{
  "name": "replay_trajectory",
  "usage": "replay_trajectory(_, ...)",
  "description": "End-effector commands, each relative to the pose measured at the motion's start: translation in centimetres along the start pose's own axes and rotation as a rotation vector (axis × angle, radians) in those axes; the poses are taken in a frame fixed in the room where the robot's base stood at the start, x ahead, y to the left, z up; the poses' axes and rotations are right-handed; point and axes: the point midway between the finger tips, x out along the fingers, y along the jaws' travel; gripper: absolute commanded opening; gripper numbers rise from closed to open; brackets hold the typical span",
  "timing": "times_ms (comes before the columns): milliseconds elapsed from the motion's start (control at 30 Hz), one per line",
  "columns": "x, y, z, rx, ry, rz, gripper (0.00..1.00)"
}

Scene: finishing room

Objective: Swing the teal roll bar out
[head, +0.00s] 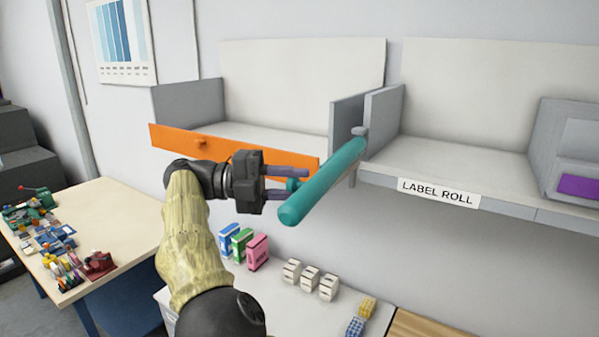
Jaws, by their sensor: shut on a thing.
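The teal roll bar (328,180) is a thick round rod in the head view. Its far end meets a grey pivot (359,131) at the divider between two wall shelves. Its near end points out from the wall toward me, low in the picture. My gripper (288,183) comes from the left, with its two purple-grey fingers shut on a small teal knob (293,184) on the bar's left side. The fingertips reach close to the bar, and part of the knob is hidden between them.
An orange board (235,150) fronts the left shelf, just behind my gripper. A "LABEL ROLL" sign (438,192) marks the right shelf, which holds a grey unit (568,150). Below are small boxes (243,247) and white blocks (310,280). A cluttered table (118,215) stands left.

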Motion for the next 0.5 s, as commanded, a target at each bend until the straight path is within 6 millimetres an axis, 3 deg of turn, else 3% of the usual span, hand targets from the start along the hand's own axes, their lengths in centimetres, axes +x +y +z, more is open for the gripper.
replay_trajectory(500,-1.04,0.21,-0.05,0.004,-0.003,0.004,0.00)
